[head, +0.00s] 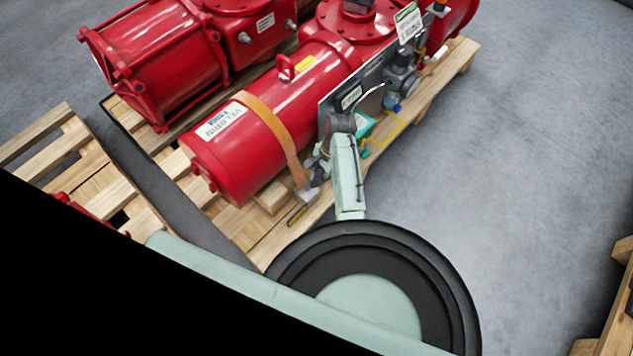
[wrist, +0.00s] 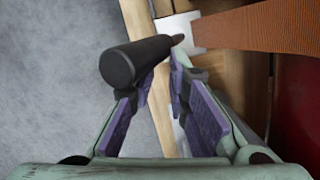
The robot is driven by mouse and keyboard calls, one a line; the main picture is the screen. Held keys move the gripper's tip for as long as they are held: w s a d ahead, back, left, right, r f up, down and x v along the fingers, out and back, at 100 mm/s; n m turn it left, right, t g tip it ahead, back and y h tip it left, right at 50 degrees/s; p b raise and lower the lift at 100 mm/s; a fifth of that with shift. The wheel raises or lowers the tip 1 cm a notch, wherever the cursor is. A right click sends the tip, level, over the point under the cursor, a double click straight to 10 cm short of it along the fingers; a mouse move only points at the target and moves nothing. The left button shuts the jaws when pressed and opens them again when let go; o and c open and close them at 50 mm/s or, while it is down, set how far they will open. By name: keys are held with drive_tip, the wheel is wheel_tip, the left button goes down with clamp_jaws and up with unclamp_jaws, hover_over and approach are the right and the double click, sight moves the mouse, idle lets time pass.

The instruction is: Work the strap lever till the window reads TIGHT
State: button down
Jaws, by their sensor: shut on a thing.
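The strap lever shows in the wrist view as a dark round handle (wrist: 135,60), pointing toward the camera and tilted. My gripper (wrist: 161,76) has its purple-padded fingers closed at the lever, with the handle's thick end standing out past the left finger. The lever's far end meets a pale metal fitting (wrist: 183,30), where the orange-brown strap (wrist: 265,26) begins. In the head view the strap (head: 278,132) wraps over a red cylinder (head: 235,150) and runs down to the fitting (head: 307,193). My gripper (head: 318,168) is beside it, small and partly hidden. I cannot make out the window or its reading.
The red actuator lies on a wooden pallet (head: 265,230), with a panel, valve and tubing at its right end. A second red actuator (head: 165,65) lies behind it. Grey floor (head: 510,170) is clear at the right.

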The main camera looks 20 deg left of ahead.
drive_tip(key=shift+s+d+f+g, duration=0.15)
drive_tip(key=shift+s+f, duration=0.2)
drive_tip(key=shift+s, duration=0.2)
drive_tip(key=shift+s+a+f+g, duration=0.15)
drive_tip(key=shift+s+f, duration=0.15)
drive_tip(key=shift+s, duration=0.25)
drive_tip(key=shift+w+d+r+p, duration=0.2)
drive_tip(key=shift+w+d+r, duration=0.15)
drive_tip(key=shift+w+d, duration=0.35)
drive_tip(key=shift+w+d+r+p, duration=0.15)
drive_tip(key=shift+w+d+r, duration=0.25)
drive_tip(key=shift+w, duration=0.4)
drive_tip(key=v, duration=1.1)
drive_tip(key=shift+r, duration=0.35)
